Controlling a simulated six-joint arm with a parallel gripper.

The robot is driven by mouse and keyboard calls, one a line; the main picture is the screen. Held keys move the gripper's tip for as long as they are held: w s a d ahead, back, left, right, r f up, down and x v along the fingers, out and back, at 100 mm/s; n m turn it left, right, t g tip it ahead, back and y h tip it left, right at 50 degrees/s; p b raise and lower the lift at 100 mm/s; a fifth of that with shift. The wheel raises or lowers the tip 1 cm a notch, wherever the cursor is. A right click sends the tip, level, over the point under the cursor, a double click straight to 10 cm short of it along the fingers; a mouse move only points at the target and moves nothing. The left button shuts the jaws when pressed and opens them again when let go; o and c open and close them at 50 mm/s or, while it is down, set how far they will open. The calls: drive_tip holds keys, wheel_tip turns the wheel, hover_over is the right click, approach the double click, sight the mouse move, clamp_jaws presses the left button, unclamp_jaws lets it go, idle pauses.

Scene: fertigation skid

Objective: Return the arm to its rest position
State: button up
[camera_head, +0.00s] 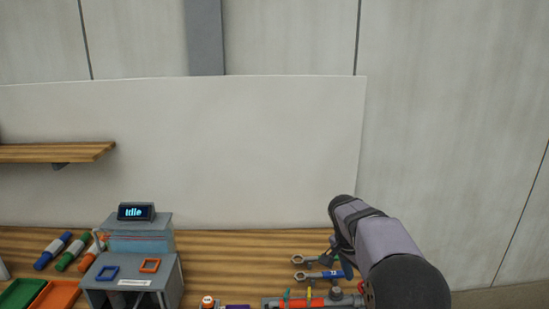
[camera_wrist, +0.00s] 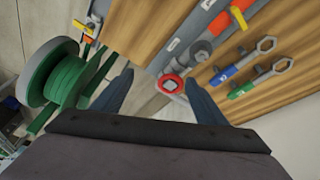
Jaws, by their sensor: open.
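My gripper (camera_wrist: 159,77) is open in the wrist view, with its two dark blue fingers spread apart and nothing between the tips. Beyond the fingers is a grey pipe fitting with a red ring (camera_wrist: 168,86), apart from them as far as I can tell. In the head view my arm comes in from the lower right, over the right end of the wooden bench (camera_head: 225,262). I cannot make out the fingers clearly there.
A green hose reel (camera_wrist: 66,80) is left of the fingers. Blue-handled (camera_wrist: 228,72) and green-handled (camera_wrist: 243,90) wrenches lie right. The bench holds a pipe manifold (camera_head: 272,302) and a grey unit with an "Idle" display (camera_head: 136,212). A shelf (camera_head: 55,152) is left.

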drive_tip(key=s+a+f+n+y, duration=0.1)
drive_tip(key=s+a+f+n, duration=0.1)
drive_tip(key=s, duration=0.7)
drive_tip(key=s+a+f+n+y, duration=0.1)
drive_tip(key=s+a+f+n, duration=0.2)
drive_tip(key=s+n, duration=0.3)
drive_tip(key=s+a+f+n+g+y, duration=0.1)
drive_tip(key=s+a+f+n, duration=0.2)
drive_tip(key=s, duration=0.9)
drive_tip(key=shift+s+a+n+y, duration=0.35)
drive_tip(key=shift+a+n, duration=0.35)
drive_tip(key=shift+a, duration=0.25)
